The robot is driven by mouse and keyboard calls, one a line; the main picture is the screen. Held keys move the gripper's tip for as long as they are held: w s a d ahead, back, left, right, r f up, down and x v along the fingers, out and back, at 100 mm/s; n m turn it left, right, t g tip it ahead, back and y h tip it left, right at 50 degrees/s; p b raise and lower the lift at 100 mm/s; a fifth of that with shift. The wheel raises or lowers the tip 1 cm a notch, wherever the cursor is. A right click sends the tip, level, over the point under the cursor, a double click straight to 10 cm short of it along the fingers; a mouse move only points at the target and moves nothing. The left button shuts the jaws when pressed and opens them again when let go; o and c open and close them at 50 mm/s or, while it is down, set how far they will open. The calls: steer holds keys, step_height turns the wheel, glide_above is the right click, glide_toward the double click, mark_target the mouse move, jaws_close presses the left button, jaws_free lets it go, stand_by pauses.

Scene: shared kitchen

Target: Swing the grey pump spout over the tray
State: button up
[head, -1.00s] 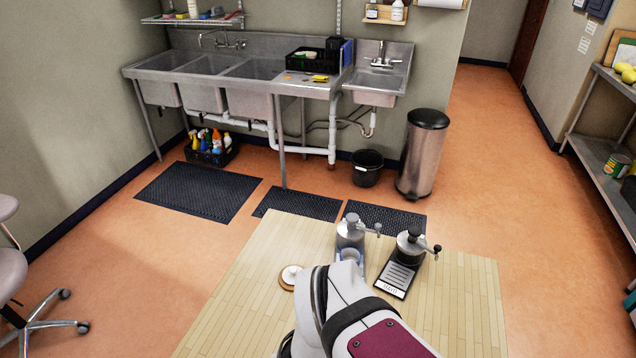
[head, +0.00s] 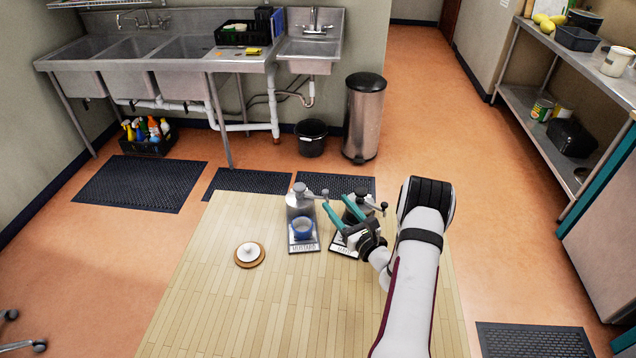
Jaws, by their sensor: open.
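The grey pump (head: 299,203) stands on the wooden table at its far side. Its grey spout (head: 316,194) points right, out to the side of its tray (head: 304,247). The tray has a label on its front edge that seems to read "MUSTARD". A blue cup (head: 302,229) stands on the tray, in front of the pump body. My gripper (head: 332,201) has teal fingers and is open, with its fingertips close to the spout's outer end. I cannot tell whether they touch it. The gripper partly hides the second pump.
A dark-topped pump (head: 351,209) with its own labelled tray stands right of the grey one, behind my gripper. Its spout (head: 379,205) points right. A white-knobbed item on a round wooden base (head: 249,254) sits to the left. The table's front and left (head: 215,310) are clear.

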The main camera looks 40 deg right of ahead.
mark_target(325, 190)
steer(key=w+d, duration=0.1)
steer(key=w, duration=0.8)
steer(key=shift+w+d, duration=0.25)
steer(key=shift+w, duration=0.1)
steer(key=shift+c, duration=0.2)
jaws_close()
stand_by(0.6)
